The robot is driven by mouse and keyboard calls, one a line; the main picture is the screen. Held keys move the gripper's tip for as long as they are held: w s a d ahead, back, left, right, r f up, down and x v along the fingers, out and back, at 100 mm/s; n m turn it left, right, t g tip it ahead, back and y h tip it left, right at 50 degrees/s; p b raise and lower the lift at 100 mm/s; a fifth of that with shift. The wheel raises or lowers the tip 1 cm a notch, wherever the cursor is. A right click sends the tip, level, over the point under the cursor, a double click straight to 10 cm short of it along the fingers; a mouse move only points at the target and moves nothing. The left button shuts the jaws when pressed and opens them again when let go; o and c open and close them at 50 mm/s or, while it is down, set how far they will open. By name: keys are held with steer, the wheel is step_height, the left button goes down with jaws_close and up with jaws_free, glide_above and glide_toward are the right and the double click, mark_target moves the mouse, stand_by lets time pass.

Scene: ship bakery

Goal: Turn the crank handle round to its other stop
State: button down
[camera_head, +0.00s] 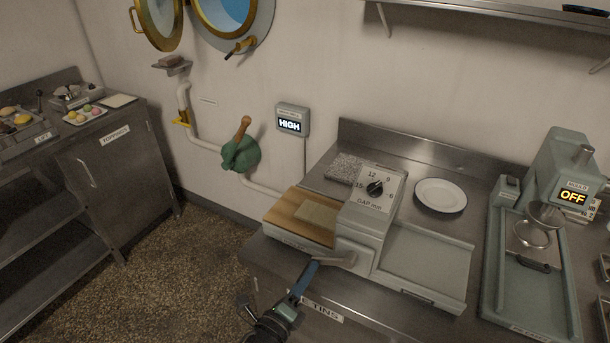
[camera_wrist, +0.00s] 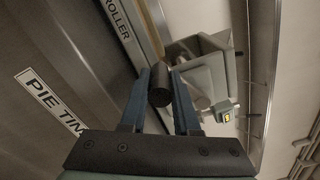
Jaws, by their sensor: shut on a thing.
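The crank handle's dark round grip (camera_wrist: 159,94) sits between the two blue fingers of my gripper (camera_wrist: 160,78) in the wrist view. My gripper (camera_head: 311,267) is shut on it. In the head view the fingers mostly hide the grip. The pale crank arm (camera_head: 340,261) runs from the fingertips to the near side of the dough roller (camera_head: 357,224), below its gap dial (camera_head: 375,188). The roller stands on the steel counter, with a wooden board (camera_head: 283,212) at its left and a grey tray bed (camera_head: 428,262) at its right.
A white plate (camera_head: 441,195) lies behind the tray bed. A green press (camera_head: 563,165) reading OFF stands at the right. Speckled floor (camera_head: 165,262) is open at the left.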

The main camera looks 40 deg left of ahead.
steer(key=shift+d+f, duration=0.15)
steer(key=shift+f, duration=0.15)
steer(key=c, duration=0.7)
jaws_free()
steer(key=shift+r, duration=0.15)
steer(key=shift+o, duration=0.2)
steer(key=p+v, duration=0.1)
steer(key=v, duration=1.2)
